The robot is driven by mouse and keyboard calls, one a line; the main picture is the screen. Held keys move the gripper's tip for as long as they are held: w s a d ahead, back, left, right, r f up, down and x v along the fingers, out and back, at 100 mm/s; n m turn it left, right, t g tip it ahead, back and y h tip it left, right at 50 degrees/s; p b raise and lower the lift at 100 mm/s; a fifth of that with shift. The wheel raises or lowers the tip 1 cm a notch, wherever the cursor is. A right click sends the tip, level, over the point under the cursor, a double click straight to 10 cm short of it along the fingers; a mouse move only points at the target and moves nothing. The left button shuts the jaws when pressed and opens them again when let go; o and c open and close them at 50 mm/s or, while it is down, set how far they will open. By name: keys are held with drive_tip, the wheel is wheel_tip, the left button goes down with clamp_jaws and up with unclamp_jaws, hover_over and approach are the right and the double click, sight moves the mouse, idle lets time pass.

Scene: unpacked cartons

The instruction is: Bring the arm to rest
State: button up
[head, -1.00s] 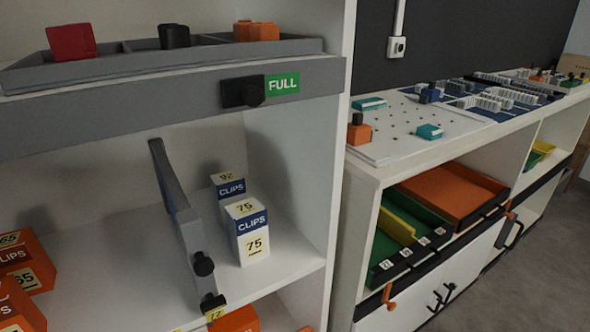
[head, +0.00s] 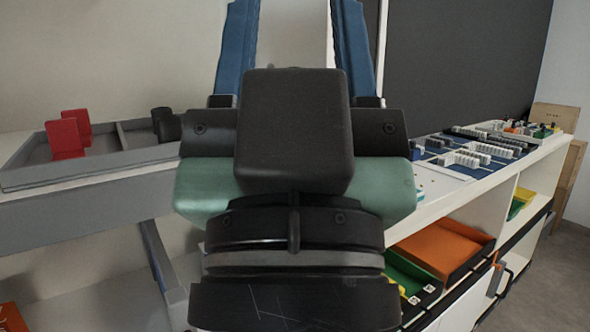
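My gripper (head: 296,50) fills the middle of the head view, seen from behind. Its two blue fingers point up and stand wide apart, with the pale wall and the shelf post between them. No held thing shows between the visible parts of the fingers. The wrist and gripper body hide the middle of the shelf, including the place where clips boxes and the FULL label stood.
A grey tray (head: 25,182) with red blocks (head: 66,138) and a black block (head: 166,124) lies on the left shelf. A grey divider (head: 160,262) stands below. On the right are a white counter (head: 545,150), an orange tray (head: 445,250) and a green bin (head: 408,272).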

wheel_tip(320, 180, up, 28)
drive_tip(key=p, duration=2.5)
drive_tip(key=shift+f+p, duration=0.25)
drive_tip(key=shift+p, duration=0.1)
